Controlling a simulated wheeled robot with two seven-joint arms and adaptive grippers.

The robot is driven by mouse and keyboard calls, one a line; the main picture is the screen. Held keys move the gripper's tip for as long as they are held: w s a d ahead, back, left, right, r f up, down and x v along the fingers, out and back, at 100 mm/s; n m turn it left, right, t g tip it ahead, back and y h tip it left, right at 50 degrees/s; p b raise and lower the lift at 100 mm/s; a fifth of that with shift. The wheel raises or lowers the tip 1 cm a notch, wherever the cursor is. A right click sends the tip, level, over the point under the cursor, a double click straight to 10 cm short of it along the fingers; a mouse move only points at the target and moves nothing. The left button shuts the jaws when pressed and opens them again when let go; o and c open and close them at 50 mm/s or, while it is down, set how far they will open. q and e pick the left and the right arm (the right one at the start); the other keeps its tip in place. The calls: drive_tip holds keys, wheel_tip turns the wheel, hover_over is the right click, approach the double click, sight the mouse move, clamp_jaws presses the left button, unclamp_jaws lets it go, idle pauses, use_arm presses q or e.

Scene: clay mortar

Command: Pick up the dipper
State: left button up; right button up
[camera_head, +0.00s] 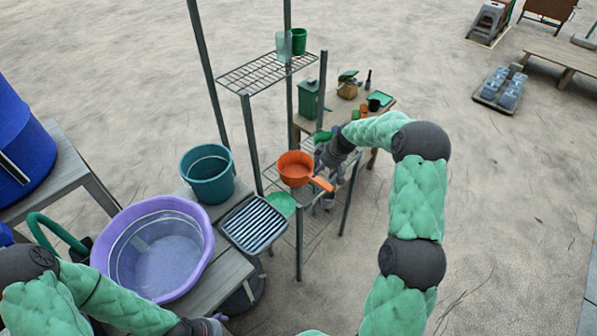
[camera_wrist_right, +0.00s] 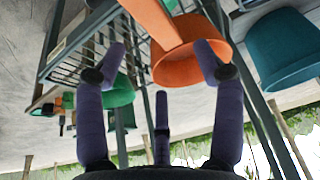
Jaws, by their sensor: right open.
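The orange dipper (camera_head: 296,170) is on the metal wire rack in the head view, its handle pointing to the lower right. In the right wrist view the dipper (camera_wrist_right: 188,66) appears upside down, its handle reaching to the top edge. My right gripper (camera_head: 325,158) is beside the dipper, to its right, and partly hidden by its own arm. In the wrist view the right gripper (camera_wrist_right: 160,58) has its fingers spread, with nothing clasped between them. My left gripper (camera_head: 212,326) is at the bottom edge of the head view, mostly cut off.
The wire rack (camera_head: 262,74) has thin posts close around the dipper. Green containers (camera_head: 282,204) sit near it. A purple tub (camera_head: 152,246), a teal bucket (camera_head: 208,174) and a striped tray (camera_head: 254,224) stand at left. Open sandy ground lies to the right.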

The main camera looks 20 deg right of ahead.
sight(306, 177)
drive_tip(key=x, duration=0.2)
drive_tip(key=shift+w+f, duration=0.2)
drive_tip(key=shift+f, duration=0.1)
drive_tip(key=shift+w+a+b+x, duration=0.15)
drive_tip(key=shift+b+x, duration=0.1)
drive_tip(key=shift+x, duration=1)
drive_tip(key=shift+w+a+b+x, duration=0.1)
drive_tip(key=shift+b+x, duration=0.1)
drive_tip(key=shift+x, duration=1.05)
drive_tip(key=shift+r, duration=0.15)
clamp_jaws()
